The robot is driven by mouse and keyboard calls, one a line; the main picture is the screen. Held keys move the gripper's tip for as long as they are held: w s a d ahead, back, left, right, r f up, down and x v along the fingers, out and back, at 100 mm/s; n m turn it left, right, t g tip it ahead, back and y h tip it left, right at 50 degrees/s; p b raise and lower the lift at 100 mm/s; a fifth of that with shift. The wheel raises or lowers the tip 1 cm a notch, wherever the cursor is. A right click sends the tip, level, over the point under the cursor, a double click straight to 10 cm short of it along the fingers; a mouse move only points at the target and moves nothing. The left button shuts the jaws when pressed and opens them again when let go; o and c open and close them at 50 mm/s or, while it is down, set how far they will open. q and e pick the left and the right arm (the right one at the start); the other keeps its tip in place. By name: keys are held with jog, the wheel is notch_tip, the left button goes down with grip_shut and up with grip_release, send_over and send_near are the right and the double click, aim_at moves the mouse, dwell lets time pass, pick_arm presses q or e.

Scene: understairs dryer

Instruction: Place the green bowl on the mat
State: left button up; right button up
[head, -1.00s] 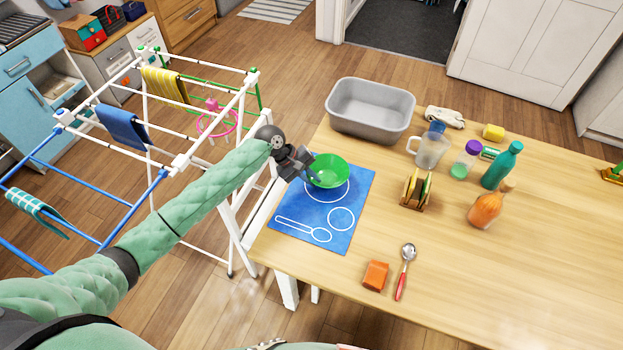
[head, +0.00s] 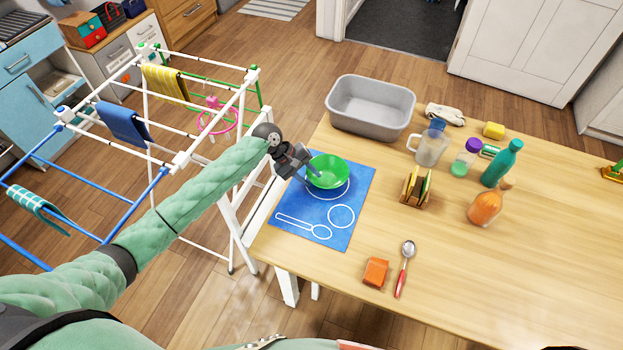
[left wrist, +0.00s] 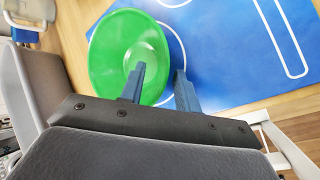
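The green bowl (head: 328,171) is upright over the upper part of the blue mat (head: 290,212). It covers much of the mat's large white ring outline and sits off-centre from it. It looks to rest on the mat, but its underside is hidden. My left gripper (head: 303,175) is at the bowl's left side. In the left wrist view, the bowl (left wrist: 110,55) has one finger over its inside and the other outside its rim, with a clear gap between the fingers (left wrist: 159,85). My right gripper is not in view.
A grey basin (head: 370,105) stands behind the mat. A toast rack (head: 415,188), a jug (head: 432,148) and several bottles stand to the right. An orange block (head: 376,272) and a spoon (head: 405,268) lie in front. A drying rack (head: 200,120) stands left of the table.

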pick_arm(q)
jog(key=b+v, duration=0.2)
jog(key=v, duration=0.8)
jog(key=shift+r+b, duration=0.2)
jog(key=shift+b, duration=0.2)
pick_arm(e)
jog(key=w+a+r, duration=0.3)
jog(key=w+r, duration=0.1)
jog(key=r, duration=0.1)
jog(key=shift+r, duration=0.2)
pick_arm(q)
jog(key=shift+f, duration=0.1)
